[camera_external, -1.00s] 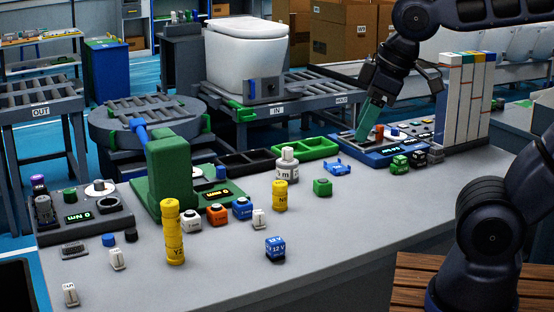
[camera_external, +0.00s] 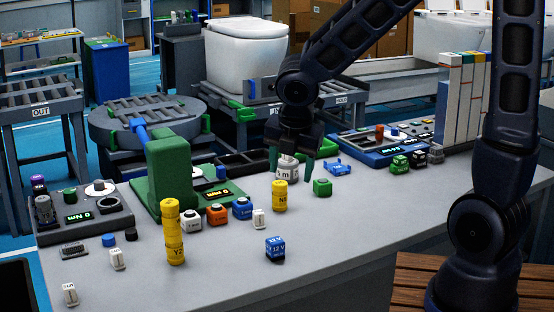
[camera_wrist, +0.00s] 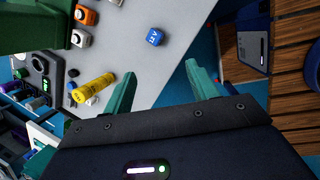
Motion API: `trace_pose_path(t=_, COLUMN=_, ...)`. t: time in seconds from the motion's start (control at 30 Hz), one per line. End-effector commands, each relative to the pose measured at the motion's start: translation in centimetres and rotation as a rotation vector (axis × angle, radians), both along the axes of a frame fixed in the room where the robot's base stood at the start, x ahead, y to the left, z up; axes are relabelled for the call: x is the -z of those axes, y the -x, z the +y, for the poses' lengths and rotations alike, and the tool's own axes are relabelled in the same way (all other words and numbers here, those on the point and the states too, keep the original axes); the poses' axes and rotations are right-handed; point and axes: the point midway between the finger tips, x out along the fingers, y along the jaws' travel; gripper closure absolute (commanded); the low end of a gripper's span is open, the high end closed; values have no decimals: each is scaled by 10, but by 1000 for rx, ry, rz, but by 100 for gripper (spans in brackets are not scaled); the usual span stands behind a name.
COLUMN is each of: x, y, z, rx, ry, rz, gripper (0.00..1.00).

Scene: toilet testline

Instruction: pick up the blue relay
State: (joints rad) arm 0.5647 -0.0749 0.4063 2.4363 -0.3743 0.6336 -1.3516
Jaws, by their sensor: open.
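The blue relay (camera_external: 275,247) is a small blue cube with white "12 V" lettering. It stands alone on the grey bench near the front edge, and it also shows in the wrist view (camera_wrist: 155,36), upper middle. My gripper (camera_external: 291,165) is open with its green fingers pointing down, behind and above the relay, well apart from it. In the wrist view my gripper (camera_wrist: 160,70) has nothing between its fingers, and the relay lies beyond the fingertips.
A grey-white weight (camera_external: 288,174) appears between my fingers in the external view. A short yellow cylinder (camera_external: 279,196), a green cube (camera_external: 322,187) and a white switch (camera_external: 259,219) stand behind the relay. A tall yellow cylinder (camera_external: 172,232) stands left. Bench around the relay is clear.

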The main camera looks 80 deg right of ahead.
Motion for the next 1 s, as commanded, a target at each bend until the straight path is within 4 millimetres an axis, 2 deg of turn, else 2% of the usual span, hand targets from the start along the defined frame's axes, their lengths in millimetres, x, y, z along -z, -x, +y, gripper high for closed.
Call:
trace_pose_path(t=0.03, x=12, y=-5, z=-7, rx=-60, ry=-2, rz=29, gripper=42)
trace_pose_path(t=0.3, x=71, y=-30, z=-32, rx=-452, ry=-23, rz=146, gripper=42)
trace_pose_path(t=0.5, x=105, y=-42, z=-44, rx=-692, ry=-48, rz=179, gripper=42)
trace_pose_path(t=0.67, x=117, y=-47, z=-47, rx=-792, ry=-57, rz=185, gripper=42)
trace_pose_path(t=0.83, x=128, y=-48, z=-48, rx=-816, ry=-59, rz=187, gripper=42)
trace_pose_path(t=1.0, x=150, y=-50, z=-49, rx=-817, ry=-61, rz=188, gripper=42)
